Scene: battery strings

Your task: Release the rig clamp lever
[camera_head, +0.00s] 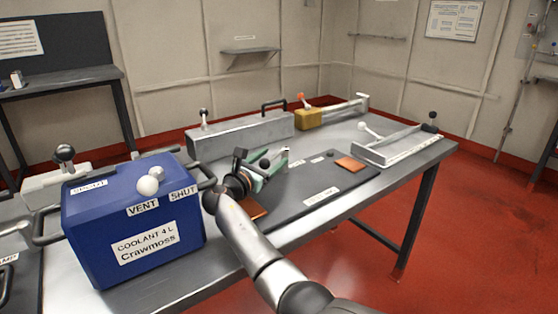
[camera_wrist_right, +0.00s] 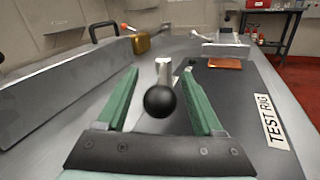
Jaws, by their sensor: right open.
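My right gripper (camera_head: 268,161) reaches over the dark test rig board (camera_head: 345,180) on the metal table. In the right wrist view the green fingers of my right gripper (camera_wrist_right: 160,78) are open. A lever with a black ball knob (camera_wrist_right: 160,101) and a pale metal post shows between the fingers, with visible gaps on both sides. I take this to be the rig clamp lever; its base is partly hidden behind the knob. In the head view the gripper largely covers this spot. My left gripper is not in view.
A blue coolant box (camera_head: 135,225) labelled VENT and SHUT stands left of my right arm. A long grey block (camera_head: 240,135) lies behind the gripper. A yellow block (camera_head: 308,118) and a pale tray-like fixture (camera_head: 400,148) stand farther off. An orange plate (camera_head: 351,163) lies on the board.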

